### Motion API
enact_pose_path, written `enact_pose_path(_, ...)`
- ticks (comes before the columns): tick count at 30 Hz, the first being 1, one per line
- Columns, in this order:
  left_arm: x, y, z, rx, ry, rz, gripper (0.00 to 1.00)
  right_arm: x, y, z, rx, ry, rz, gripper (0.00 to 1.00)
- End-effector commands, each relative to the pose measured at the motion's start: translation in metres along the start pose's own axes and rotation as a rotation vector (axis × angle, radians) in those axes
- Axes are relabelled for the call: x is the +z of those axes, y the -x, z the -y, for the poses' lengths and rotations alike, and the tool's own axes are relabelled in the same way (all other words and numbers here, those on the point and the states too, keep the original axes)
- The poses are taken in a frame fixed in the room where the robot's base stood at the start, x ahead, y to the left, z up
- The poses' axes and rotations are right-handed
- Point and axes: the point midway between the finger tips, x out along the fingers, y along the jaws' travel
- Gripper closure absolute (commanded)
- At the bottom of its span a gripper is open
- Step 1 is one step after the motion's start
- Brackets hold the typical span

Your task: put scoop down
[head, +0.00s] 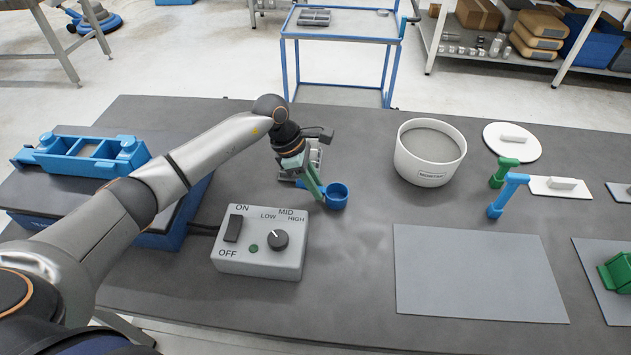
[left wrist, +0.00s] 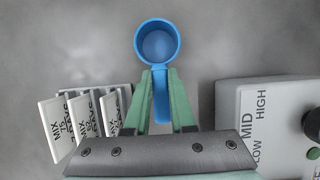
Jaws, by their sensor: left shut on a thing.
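A blue scoop (head: 338,196) with a round cup is held by my left gripper (head: 317,190) above or at the dark table (head: 350,257). In the left wrist view the cup of the scoop (left wrist: 158,43) points away from the gripper, and its handle lies between the two green fingers of the gripper (left wrist: 160,88). The cup looks empty. I cannot tell whether the scoop touches the table. My right gripper is not in view.
A grey control box (head: 260,242) stands just left of the scoop. A white bucket (head: 429,154) of grey material stands to the right. A rack of labelled tags (left wrist: 85,118) is beside the gripper. A grey mat (head: 478,271) lies bare at front right.

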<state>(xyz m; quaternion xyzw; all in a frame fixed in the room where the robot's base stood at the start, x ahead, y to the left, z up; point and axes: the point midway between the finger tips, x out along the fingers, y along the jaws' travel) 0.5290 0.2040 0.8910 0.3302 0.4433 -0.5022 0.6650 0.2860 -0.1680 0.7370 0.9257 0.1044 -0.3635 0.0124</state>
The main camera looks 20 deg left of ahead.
Motion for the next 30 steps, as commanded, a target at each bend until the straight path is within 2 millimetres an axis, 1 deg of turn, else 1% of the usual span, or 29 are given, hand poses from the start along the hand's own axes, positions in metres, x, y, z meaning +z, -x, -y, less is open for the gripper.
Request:
enact_pose_path(5, 0.0, 0.001, -0.001, 0.002, -0.001, 0.001, 1.0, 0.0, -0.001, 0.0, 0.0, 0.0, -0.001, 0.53)
enact_pose_path(8, -0.001, -0.003, -0.001, 0.002, -0.001, 0.001, 1.0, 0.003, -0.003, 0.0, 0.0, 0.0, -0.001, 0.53)
enact_pose_path(9, -0.001, -0.001, -0.001, 0.002, -0.001, 0.001, 0.73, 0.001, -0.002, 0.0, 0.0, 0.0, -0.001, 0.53)
enact_pose_path(16, 0.0, -0.001, -0.001, 0.002, -0.001, 0.001, 0.47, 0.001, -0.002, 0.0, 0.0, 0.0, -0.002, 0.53)
enact_pose_path(23, 0.0, 0.0, -0.001, 0.002, -0.001, 0.001, 0.47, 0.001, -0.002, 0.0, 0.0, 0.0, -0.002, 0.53)
enact_pose_path(26, 0.001, 0.003, -0.001, 0.002, -0.001, 0.001, 0.47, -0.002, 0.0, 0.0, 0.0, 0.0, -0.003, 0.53)
enact_pose_path(29, 0.0, 0.015, -0.002, 0.006, -0.002, 0.0, 0.47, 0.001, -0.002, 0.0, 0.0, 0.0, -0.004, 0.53)
enact_pose_path(30, -0.001, 0.023, -0.002, 0.006, -0.003, 0.0, 0.47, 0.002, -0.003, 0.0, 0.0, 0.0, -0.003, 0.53)
